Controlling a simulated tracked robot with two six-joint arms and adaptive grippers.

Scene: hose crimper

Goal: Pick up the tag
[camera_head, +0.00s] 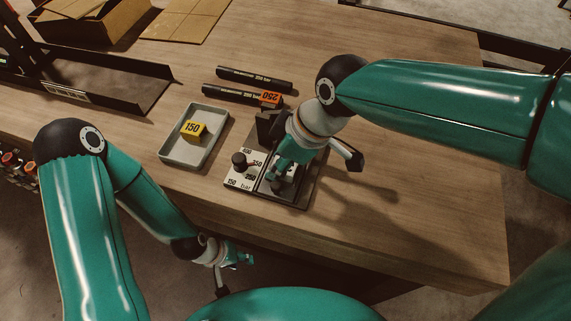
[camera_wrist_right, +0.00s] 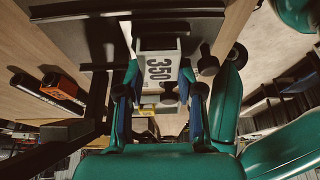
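A white tag marked 350 (camera_wrist_right: 160,68) stands between the two fingers of my right gripper (camera_wrist_right: 160,84) in the right wrist view. The fingers lie close along its two sides; I cannot tell whether they press on it. In the head view, my right gripper (camera_head: 281,183) points down over the dark base of the crimper (camera_head: 297,190), and its own wrist hides most of that tag. A yellow tag marked 150 (camera_head: 194,130) lies in the grey tray (camera_head: 166,156). My left gripper (camera_head: 240,259) is past the table's front edge, empty as far as I see, its fingers too small to judge.
A pale dial plate with a black knob (camera_head: 239,160) adjoins the crimper's left side. Two black hoses (camera_head: 228,90) lie behind, with an orange 250 tag (camera_head: 271,98) at the nearer one's end. A cardboard box (camera_head: 105,28) stands at back left. The wooden table (camera_head: 420,190) is clear on the right.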

